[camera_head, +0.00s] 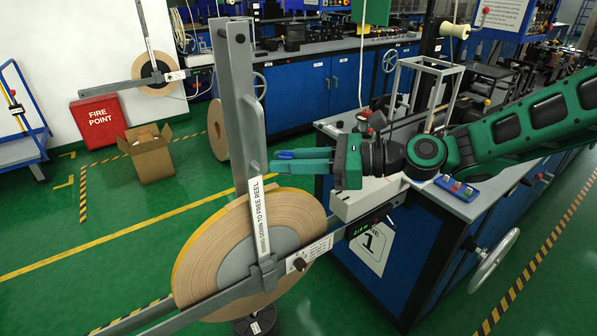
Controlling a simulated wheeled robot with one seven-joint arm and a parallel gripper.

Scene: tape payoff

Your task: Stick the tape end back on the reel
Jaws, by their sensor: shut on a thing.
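The tape reel (195,262) is a large tan roll with a yellow outer edge and a grey core. It stands on edge behind crossed grey bars. The upright bar (238,90) carries a white label (262,220) with text ending "TO FREE REEL". My gripper (275,162) reaches in from the right, above the reel and beside the upright bar. Its fingers are close together, with blue on the upper one. I cannot make out a loose tape end.
A blue bench (450,205) with a grey top stands right of the reel, holding a metal frame (430,85). Behind are a cardboard box (150,155), a red fire point box (98,120) and another reel (217,130).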

